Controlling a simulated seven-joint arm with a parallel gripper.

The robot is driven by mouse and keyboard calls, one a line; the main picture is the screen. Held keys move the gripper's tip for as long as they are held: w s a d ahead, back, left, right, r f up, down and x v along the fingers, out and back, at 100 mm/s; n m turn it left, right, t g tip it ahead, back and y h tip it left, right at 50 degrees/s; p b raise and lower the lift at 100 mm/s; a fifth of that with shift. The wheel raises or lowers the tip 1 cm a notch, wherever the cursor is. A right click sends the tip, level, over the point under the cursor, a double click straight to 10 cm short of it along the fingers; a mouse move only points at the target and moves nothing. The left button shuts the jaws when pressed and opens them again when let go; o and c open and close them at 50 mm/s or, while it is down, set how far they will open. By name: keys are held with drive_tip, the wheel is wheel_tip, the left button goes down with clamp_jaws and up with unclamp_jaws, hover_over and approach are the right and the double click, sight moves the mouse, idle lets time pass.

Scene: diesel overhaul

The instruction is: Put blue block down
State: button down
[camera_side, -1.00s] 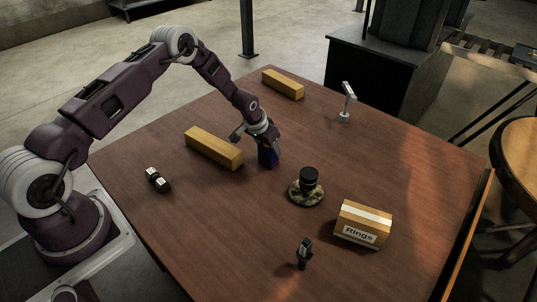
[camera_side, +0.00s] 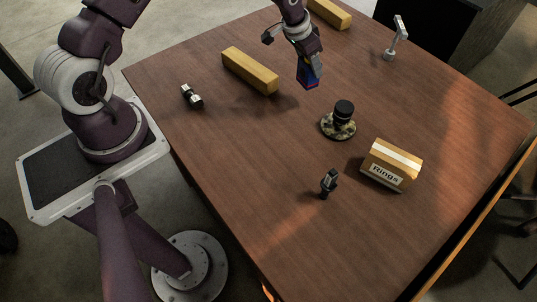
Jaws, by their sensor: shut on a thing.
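The blue block (camera_side: 310,72) is small and dark blue with a reddish edge low down. My gripper (camera_side: 306,56) is shut on it, in the upper middle of the side view. The block hangs below my gripper and looks raised above the brown wooden table (camera_side: 240,165). The exact height of the gap under it is hard to tell. My gripper partly hides the top of the block.
A yellow beam (camera_side: 250,70) lies left of the block, another (camera_side: 329,13) behind it. A black cylinder on a round mottled base (camera_side: 339,124), a Rings box (camera_side: 390,165), a dark small tool (camera_side: 328,183), a black-and-white part (camera_side: 192,97) and a silver stand (camera_side: 395,38) are around.

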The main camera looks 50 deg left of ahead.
drive_tip(key=s+d+m+g+h, duration=0.1)
drive_tip(key=s+d+m, duration=0.45)
drive_tip(key=s, duration=0.45)
drive_tip(key=s+d+r+m+g+h, duration=0.1)
drive_tip(key=s+d+m+g+h, duration=0.1)
drive_tip(key=s+d+m, duration=0.6)
drive_tip(key=s+d+m+g+h, duration=0.1)
drive_tip(key=s+d+m, duration=0.3)
drive_tip(key=s, duration=0.8)
drive_tip(key=shift+n, duration=0.65)
drive_tip(key=f, duration=0.6)
drive_tip(key=d+f, duration=0.1)
drive_tip(key=f, duration=0.2)
drive_tip(key=shift+s+f, duration=0.25)
drive_tip(key=shift+s, duration=0.1)
drive_tip(key=shift+f, duration=0.15)
drive_tip(key=c, duration=0.5)
unclamp_jaws()
drive_tip(key=shift+a, duration=0.1)
drive_tip(key=v, duration=1.2)
drive_tip(key=shift+w+r, duration=0.25)
